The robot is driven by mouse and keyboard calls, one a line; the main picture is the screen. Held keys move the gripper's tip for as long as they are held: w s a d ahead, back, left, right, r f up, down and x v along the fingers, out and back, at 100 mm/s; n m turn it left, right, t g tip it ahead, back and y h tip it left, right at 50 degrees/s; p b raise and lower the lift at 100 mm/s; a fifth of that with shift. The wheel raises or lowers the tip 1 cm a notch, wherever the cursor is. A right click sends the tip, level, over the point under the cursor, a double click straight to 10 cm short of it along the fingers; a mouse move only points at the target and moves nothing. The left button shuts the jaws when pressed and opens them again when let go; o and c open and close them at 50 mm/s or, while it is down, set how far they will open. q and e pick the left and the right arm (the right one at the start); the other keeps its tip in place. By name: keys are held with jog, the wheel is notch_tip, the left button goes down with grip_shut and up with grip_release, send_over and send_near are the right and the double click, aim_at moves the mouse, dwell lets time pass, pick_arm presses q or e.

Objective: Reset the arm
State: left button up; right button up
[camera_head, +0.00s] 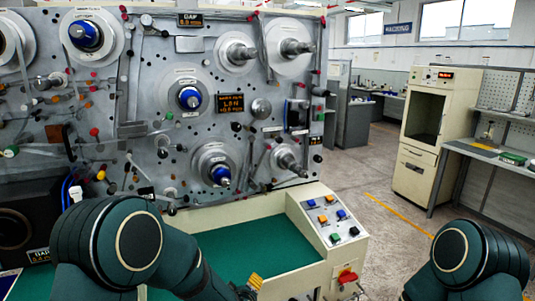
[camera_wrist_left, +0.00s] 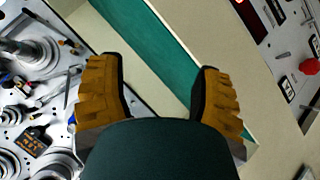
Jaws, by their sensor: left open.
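My left arm (camera_head: 120,250) comes in at the lower left, bent, with its forearm running down toward the bottom middle. The left gripper's orange-brown fingers show only partly at the bottom edge in the head view. In the left wrist view the left gripper (camera_wrist_left: 160,92) is open, its two fingers wide apart with nothing between them. Past the fingers lie the cream frame and the green work surface (camera_wrist_left: 160,38). My right arm (camera_head: 465,255) shows only as a dark green joint at the lower right; its gripper is out of view.
The winding machine's metal panel (camera_head: 150,100) carries several spindles, some with blue hubs. Its green worktop (camera_head: 245,245) is bare. A sloped button box (camera_head: 330,218) and a red switch (camera_head: 347,276) stand at its right. A cream cabinet (camera_head: 428,120) stands farther back right, beyond open floor.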

pick_arm(q)
jog(key=s+a+f+m+g+h+b, duration=0.1)
jog(key=s+f+m+g, duration=0.3)
jog(key=s+f, duration=0.5)
jog(key=s+a+f+m+g+h+b, duration=0.2)
jog(key=s+f, duration=0.8)
jog(key=s, duration=0.5)
jog(key=a+m+g+h, duration=0.1)
jog(key=m+g, duration=0.1)
jog(key=g, duration=0.1)
jog(key=shift+f, duration=0.15)
dwell(0.8)
